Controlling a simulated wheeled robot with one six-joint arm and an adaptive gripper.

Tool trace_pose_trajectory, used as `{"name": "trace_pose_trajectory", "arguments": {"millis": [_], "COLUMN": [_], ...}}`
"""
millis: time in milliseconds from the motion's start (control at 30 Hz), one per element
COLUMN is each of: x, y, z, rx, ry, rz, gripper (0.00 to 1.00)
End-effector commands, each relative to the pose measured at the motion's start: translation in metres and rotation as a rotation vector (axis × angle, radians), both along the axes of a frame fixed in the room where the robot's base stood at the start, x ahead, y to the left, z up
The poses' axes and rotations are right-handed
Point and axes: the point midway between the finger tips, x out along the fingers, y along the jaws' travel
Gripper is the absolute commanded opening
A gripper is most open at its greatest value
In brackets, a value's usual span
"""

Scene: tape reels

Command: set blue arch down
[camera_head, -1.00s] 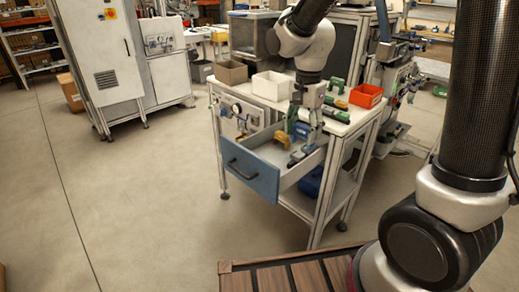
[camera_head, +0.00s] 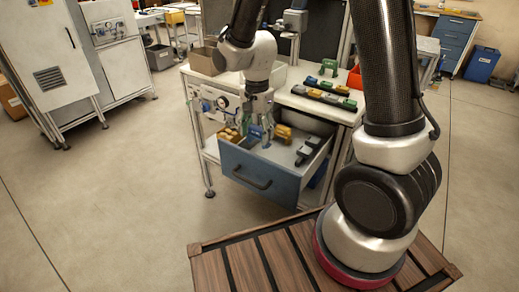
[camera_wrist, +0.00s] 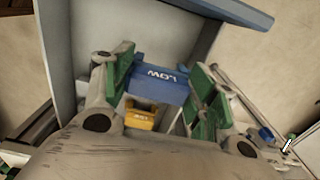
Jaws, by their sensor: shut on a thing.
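The blue arch (camera_wrist: 158,83), marked "LOW", is between the green-padded fingers of my gripper (camera_wrist: 163,88) in the wrist view. In the head view my gripper (camera_head: 260,130) is low in the open drawer (camera_head: 262,176), near its left end. The gripper is shut on the arch. A yellow piece (camera_wrist: 140,119) shows just below the arch in the wrist view. I cannot tell whether the arch touches the drawer floor.
A yellow piece (camera_head: 284,133) and a dark tool (camera_head: 308,149) lie in the drawer right of my gripper. Several tan pieces (camera_head: 230,135) are at its left end. Bins and a row of green and yellow pieces (camera_head: 323,96) stand on the worktop above.

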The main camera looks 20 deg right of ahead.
Motion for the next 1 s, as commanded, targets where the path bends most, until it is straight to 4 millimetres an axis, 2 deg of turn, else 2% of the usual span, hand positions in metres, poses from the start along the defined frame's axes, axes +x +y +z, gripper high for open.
{"name": "trace_pose_trajectory", "arguments": {"millis": [100,267,500,933,967,1000], "x": [-0.001,-0.001,-0.001,0.0,0.0,0.0], "y": [0.0,0.0,0.0,0.0,0.0,0.0], "z": [-0.024,-0.041,-0.076,-0.083,-0.083,-0.083], "rx": [-0.002,-0.001,-0.001,-0.001,-0.001,0.0], "ry": [0.005,0.003,0.003,0.001,0.001,0.0], "rz": [0.0,0.0,0.0,0.0,0.0,0.0], "gripper": [0.33,0.33,0.33,0.33,0.63,0.7]}}
